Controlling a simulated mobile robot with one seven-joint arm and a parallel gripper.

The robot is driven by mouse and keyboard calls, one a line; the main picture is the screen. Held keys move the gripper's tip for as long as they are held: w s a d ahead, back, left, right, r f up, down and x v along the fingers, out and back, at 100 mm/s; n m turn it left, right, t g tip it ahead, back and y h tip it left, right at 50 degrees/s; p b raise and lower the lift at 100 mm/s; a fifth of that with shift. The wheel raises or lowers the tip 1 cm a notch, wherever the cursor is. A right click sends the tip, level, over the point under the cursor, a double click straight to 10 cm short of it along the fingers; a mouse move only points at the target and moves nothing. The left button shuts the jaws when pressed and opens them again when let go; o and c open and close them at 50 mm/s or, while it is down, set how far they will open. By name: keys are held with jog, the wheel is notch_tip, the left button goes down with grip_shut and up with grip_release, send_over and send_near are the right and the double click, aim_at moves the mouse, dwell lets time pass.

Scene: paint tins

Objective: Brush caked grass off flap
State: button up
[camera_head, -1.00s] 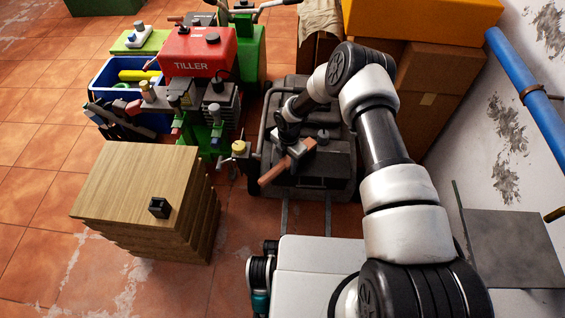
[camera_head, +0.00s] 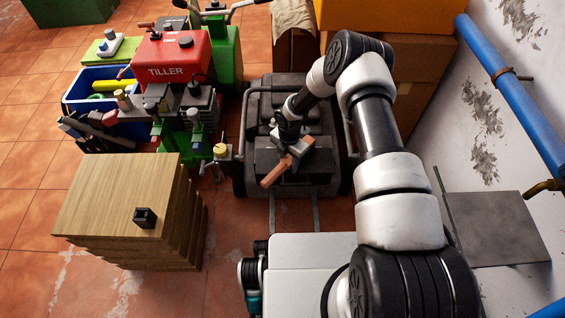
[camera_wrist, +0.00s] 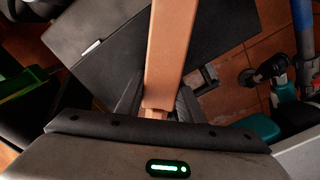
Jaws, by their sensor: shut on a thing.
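My gripper (camera_head: 290,158) is shut on an orange-brown wooden bar (camera_head: 275,173), which looks like a brush handle. It also shows in the wrist view (camera_wrist: 166,50), running away from between the fingers. I cannot make out bristles. The gripper is over the front of a dark grey machine (camera_head: 262,105), which looks like a mower. A flat dark panel (camera_head: 315,175) at its near side may be the flap. In the wrist view a dark panel (camera_wrist: 215,35) lies beyond the bar. I cannot tell whether the bar touches it. No caked grass can be made out.
A red tiller (camera_head: 170,58) and a blue crate (camera_head: 75,92) stand at the left. A wooden block stack (camera_head: 105,200) with a small black item (camera_head: 145,217) stands front left. Cardboard boxes (camera_head: 425,70) and a wall with a blue pipe (camera_head: 510,90) bound the right.

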aim_at(308, 168)
jog(key=shift+d+r, duration=0.1)
jog(key=shift+d, duration=1.85)
jog(key=shift+d+f, duration=0.2)
jog(key=shift+d, duration=1.55)
jog(key=shift+r, duration=0.15)
jog(key=shift+a+r+p, duration=0.1)
jog(key=shift+r+p, duration=1.45)
jog(key=shift+r, duration=1.35)
jog(key=shift+r, duration=0.1)
jog(key=shift+r+p, duration=0.7)
jog(key=shift+r, duration=0.7)
